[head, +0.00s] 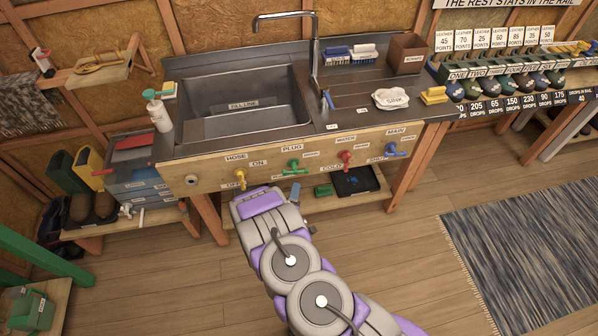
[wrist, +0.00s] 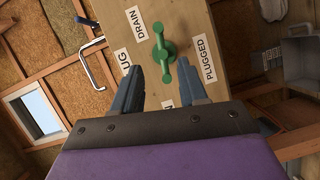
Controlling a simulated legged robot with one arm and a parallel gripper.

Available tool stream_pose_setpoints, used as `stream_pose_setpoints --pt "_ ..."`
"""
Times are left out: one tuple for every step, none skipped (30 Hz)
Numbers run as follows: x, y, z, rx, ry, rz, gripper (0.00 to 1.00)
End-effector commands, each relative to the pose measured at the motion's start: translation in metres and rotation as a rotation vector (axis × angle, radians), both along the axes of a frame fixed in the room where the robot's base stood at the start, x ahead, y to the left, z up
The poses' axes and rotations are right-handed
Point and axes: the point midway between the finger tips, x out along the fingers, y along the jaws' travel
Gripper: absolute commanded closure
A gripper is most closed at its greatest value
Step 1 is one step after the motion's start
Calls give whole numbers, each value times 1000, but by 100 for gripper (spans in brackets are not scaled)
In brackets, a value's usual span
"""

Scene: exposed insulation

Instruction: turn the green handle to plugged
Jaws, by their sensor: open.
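The green handle (head: 293,167) sits on the wooden front panel of the sink, under the PLUG label (head: 291,148). In the wrist view the green handle (wrist: 162,52) is a bar on a round hub, running roughly up and down the picture. The DRAIN label (wrist: 136,22) is at its upper left and the PLUGGED label (wrist: 207,60) at its right. My gripper (wrist: 160,68) is open, with its fingertips on either side of the handle's lower end. Contact cannot be told. In the head view my purple gripper body is below and left of the handle; its fingertips are unclear.
A yellow handle (head: 240,179) is to the left on the panel; a red handle (head: 345,157) and a blue handle (head: 391,149) are to the right. The sink basin (head: 245,103) is above. A low shelf with a dark tray (head: 355,184) is below. The floor in front is clear.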

Motion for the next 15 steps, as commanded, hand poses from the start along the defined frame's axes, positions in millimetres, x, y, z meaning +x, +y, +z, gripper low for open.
stream_pose_setpoints --pt "12 1 -1 2 -6 -1 57" --pt "17 0 -2 0 -6 -1 57" --pt "25 1 -2 -1 -6 0 57" --pt "31 1 -3 -2 -6 0 57" --pt "37 0 -4 -2 -5 0 57" --pt "45 0 -4 -1 -5 0 57" --pt "51 -2 -4 -1 -5 0 57" --pt "57 -3 -4 0 -6 1 57" --pt "64 -4 -5 2 -7 1 57" --pt "69 -5 -5 2 -7 1 57" --pt "74 -7 -5 2 -7 1 57" --pt "80 -9 -5 3 -6 1 57" --pt "84 -10 -6 6 -5 2 57" --pt "88 -11 -6 7 -4 1 57" --pt "92 -13 -6 8 -3 0 57"
